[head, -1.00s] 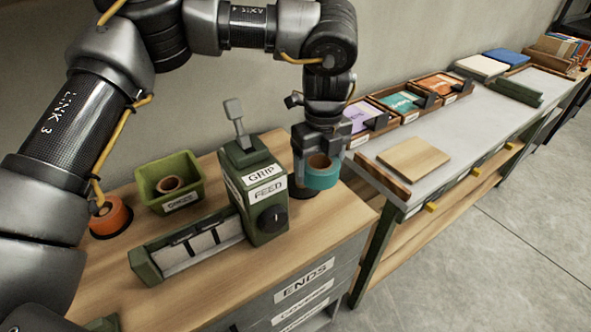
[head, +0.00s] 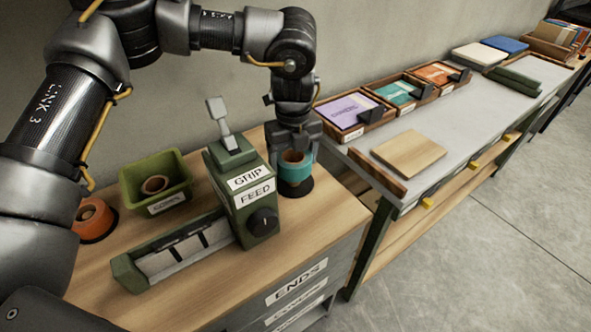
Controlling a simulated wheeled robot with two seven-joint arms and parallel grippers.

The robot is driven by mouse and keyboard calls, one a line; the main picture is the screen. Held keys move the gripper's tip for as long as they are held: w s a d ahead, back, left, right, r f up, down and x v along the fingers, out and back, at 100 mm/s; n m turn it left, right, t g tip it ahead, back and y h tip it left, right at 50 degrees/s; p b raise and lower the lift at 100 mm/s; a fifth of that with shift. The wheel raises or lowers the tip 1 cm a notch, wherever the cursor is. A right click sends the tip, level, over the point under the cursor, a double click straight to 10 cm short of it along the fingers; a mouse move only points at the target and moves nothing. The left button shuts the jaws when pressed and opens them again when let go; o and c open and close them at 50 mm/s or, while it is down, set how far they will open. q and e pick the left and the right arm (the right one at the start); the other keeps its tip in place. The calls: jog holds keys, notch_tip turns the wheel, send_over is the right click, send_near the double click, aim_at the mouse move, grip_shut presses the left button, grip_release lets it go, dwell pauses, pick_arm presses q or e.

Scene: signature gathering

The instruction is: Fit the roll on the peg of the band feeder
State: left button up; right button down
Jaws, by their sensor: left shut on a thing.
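The teal roll (head: 296,171) is at the right side of the green band feeder (head: 232,205), which carries GRIP and FEED labels. My left gripper (head: 294,150) comes down from above and is shut on the teal roll. The roll is upright with its cardboard core facing up, over a dark round base (head: 297,190). The peg is hidden, and I cannot tell whether the roll is around it. An orange roll (head: 93,217) stands on another dark base at the left. My right gripper is not in view.
A green bin (head: 156,184) with a brown core in it stands behind the feeder. The feeder's lever (head: 219,118) sticks up near my left arm. A long grey bench (head: 450,125) with trays and a wooden board (head: 410,151) is at the right.

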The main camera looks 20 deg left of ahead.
pick_arm(q)
jog(key=shift+s+f, duration=0.1)
jog(key=shift+f, duration=0.3)
notch_tip(320, 180, down, 2)
jog(key=shift+f, duration=0.45)
jog(key=shift+f, duration=0.35)
jog(key=o, duration=1)
jog(key=shift+r, duration=0.2)
